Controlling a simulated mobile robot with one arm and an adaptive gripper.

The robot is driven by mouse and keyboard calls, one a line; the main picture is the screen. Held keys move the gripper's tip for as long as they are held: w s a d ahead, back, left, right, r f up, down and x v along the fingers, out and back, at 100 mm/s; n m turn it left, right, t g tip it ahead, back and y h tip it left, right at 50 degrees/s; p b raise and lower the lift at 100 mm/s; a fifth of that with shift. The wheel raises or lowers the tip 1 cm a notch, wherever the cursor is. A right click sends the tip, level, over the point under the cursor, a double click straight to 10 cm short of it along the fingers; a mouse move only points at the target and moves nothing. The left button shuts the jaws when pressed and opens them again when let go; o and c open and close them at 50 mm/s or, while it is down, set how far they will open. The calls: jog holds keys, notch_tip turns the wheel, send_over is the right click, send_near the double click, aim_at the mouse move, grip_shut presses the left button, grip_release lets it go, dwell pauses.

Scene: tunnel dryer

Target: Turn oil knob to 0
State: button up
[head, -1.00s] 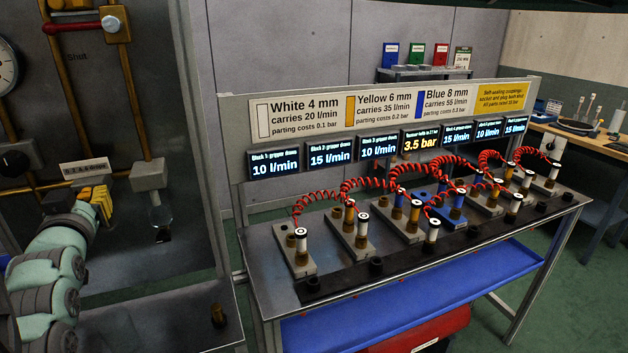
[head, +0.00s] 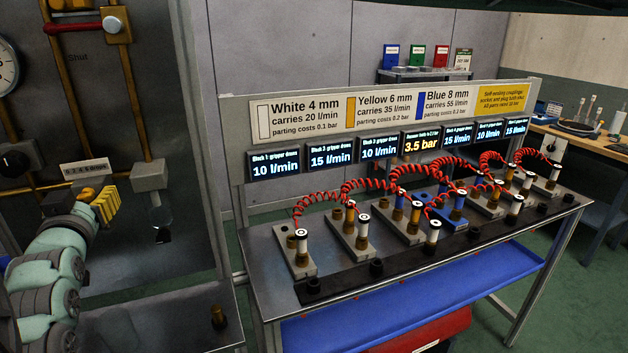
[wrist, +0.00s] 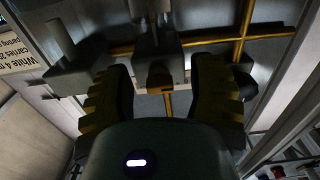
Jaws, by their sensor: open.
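My gripper (head: 104,204) is at the left of the head view, in front of the pipe panel, with yellow ribbed pads. In the wrist view my gripper (wrist: 162,100) is open, its two pads apart on either side of a small brown-fronted part (wrist: 160,76) on a grey block. This may be the oil knob; the pads do not visibly touch it. In the head view a small orange part (head: 87,194) shows just behind the pads, below a white scale label (head: 85,168) whose digits are too blurred to read. The knob's setting cannot be told.
A dark round knob (head: 18,158) and a pressure gauge (head: 6,66) sit on the panel at the far left. A grey block (head: 148,174) with a clear bowl (head: 160,215) hangs to the right of my gripper. A bench (head: 262,262) with red coiled hoses stands farther right.

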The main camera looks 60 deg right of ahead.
aim_at(83, 196)
notch_tip(83, 196, up, 10)
dwell(0.6)
dwell(0.4)
